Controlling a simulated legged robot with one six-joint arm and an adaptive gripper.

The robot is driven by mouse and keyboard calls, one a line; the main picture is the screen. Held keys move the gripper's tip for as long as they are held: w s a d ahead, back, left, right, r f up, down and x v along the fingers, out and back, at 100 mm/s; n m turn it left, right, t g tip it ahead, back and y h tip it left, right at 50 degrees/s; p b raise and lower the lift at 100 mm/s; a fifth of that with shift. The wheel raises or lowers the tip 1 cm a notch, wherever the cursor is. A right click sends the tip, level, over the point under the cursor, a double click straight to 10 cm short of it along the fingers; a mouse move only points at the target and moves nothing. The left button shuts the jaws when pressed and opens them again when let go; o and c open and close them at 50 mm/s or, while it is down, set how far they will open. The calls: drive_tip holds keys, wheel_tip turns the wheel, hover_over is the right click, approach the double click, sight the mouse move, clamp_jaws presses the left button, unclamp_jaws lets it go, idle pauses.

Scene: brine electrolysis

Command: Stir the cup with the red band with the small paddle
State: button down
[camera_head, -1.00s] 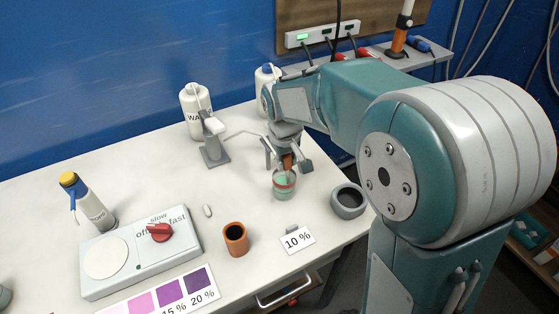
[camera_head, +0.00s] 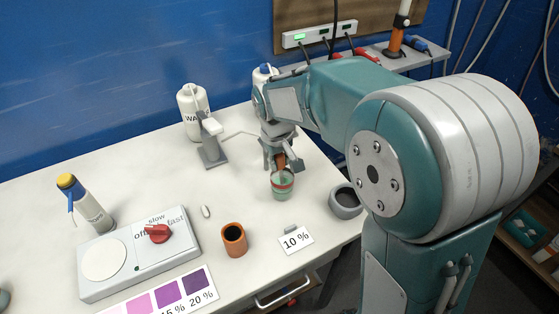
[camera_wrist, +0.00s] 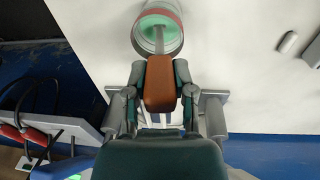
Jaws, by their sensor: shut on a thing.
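The cup with the red band (camera_head: 282,188) stands on the white table, with pale green liquid in it. It also shows at the top of the wrist view (camera_wrist: 158,32). My gripper (camera_head: 279,160) is above the cup, shut on the orange-brown handle (camera_wrist: 160,84) of the small paddle. The paddle's thin shaft reaches down into the cup's mouth in the wrist view; its lower end is hidden by the liquid and cup.
A grey bowl (camera_head: 346,202) stands right of the cup, near the table edge. An orange-brown cup (camera_head: 234,239), a "10 %" card (camera_head: 295,240), a stirrer plate with a red knob (camera_head: 140,252), a grey stand (camera_head: 212,150) and a white bottle (camera_head: 193,110) are nearby.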

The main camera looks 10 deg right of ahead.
drive_tip(key=shift+r, duration=0.15)
drive_tip(key=shift+r, duration=5.4)
drive_tip(key=shift+s, duration=0.1)
